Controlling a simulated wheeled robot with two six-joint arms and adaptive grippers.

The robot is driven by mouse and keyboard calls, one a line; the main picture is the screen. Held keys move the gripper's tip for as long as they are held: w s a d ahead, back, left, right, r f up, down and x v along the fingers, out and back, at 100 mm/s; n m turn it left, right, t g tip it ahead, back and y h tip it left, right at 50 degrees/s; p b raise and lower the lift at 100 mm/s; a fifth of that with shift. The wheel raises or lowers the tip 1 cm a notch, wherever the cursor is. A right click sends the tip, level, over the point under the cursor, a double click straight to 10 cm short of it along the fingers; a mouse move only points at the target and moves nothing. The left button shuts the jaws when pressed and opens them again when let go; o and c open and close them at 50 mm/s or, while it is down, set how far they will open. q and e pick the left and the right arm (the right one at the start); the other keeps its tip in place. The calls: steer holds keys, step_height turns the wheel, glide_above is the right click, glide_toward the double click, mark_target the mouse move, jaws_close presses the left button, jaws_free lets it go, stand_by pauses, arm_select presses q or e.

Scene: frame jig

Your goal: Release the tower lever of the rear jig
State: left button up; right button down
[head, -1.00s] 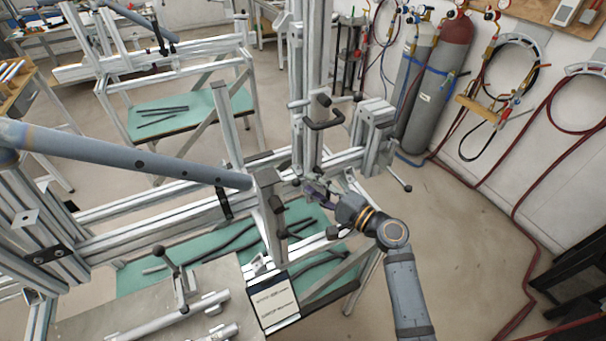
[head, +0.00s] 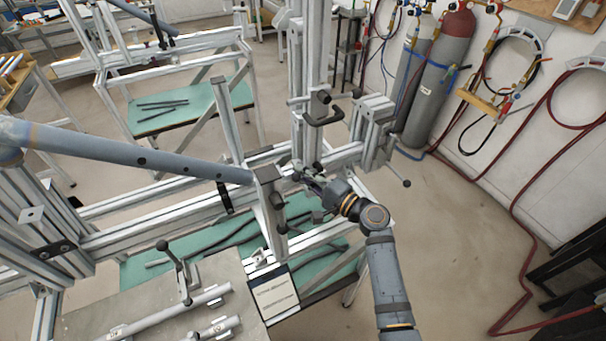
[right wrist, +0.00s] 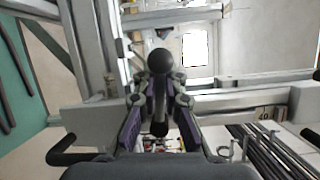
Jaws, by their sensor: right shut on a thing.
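The rear jig's tower (head: 311,75) is an upright aluminium post with a black handle, standing on the jig's horizontal rails. My right gripper (head: 312,182) is at the foot of this tower, at the rail. In the right wrist view, a lever with a round black ball knob (right wrist: 160,61) stands between the fingers of my right gripper (right wrist: 160,103). The fingers are shut on it just below the knob, one on each side. The lever's lower part and pivot are mostly hidden by the gripper. My left gripper is not in view.
A blue-grey tube (head: 130,158) crosses the jig from the left. A grey bench plate (head: 120,310) with clamps is in front.

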stand_by(0.4)
steer(key=m+b, duration=0.1)
steer(key=r+m, duration=0.1)
steer(key=shift+d+m+t+b, duration=0.15)
steer(key=shift+m+t+b, duration=0.15)
steer(key=shift+t+b, duration=0.1)
steer(key=shift+w+d+r+m+t+y+b, duration=0.15)
steer(key=shift+r+m+t+b, duration=0.2)
steer(key=shift+m, duration=0.4)
steer(key=shift+d+r+m+t+y+b, duration=0.1)
steer(key=shift+d+r+m+t+b, duration=0.15)
steer(key=shift+m, duration=0.55)
steer(key=shift+w+d+r+m+t+y+b, duration=0.1)
steer(key=shift+r+m+t+b, duration=0.25)
steer(key=shift+m, duration=0.4)
steer(key=c, duration=1.4)
jaws_free()
steer(key=shift+r, duration=0.1)
